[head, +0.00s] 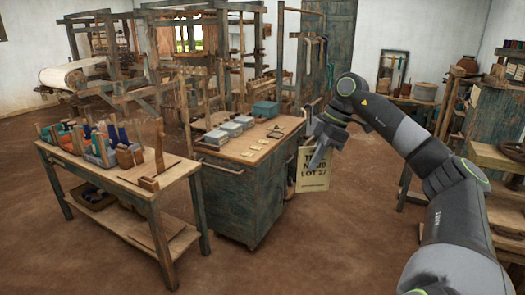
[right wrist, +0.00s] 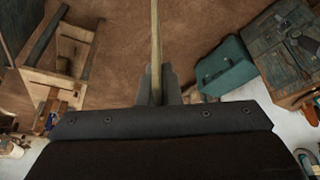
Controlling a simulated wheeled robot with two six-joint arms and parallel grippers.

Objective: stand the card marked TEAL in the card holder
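My right gripper (head: 320,148) is shut on a cream card (head: 313,178), which hangs upright off the right end of the green cabinet. Its print shows a T, then a partly covered line, then LOT 27; the gripper hides the rest of the top word, so I cannot confirm TEAL. In the right wrist view the card (right wrist: 155,45) is edge-on, a thin strip between the fingers (right wrist: 156,88). A small dark item (head: 275,134) on the cabinet top may be the card holder; it is too small to tell. My left gripper is out of view.
The green cabinet (head: 228,195) carries grey boxes (head: 225,132), a teal box (head: 265,109) and several small pale tags (head: 249,152). A bench (head: 115,178) with yarn spools stands left. Looms fill the back. Brown floor (head: 345,225) is clear right of the cabinet.

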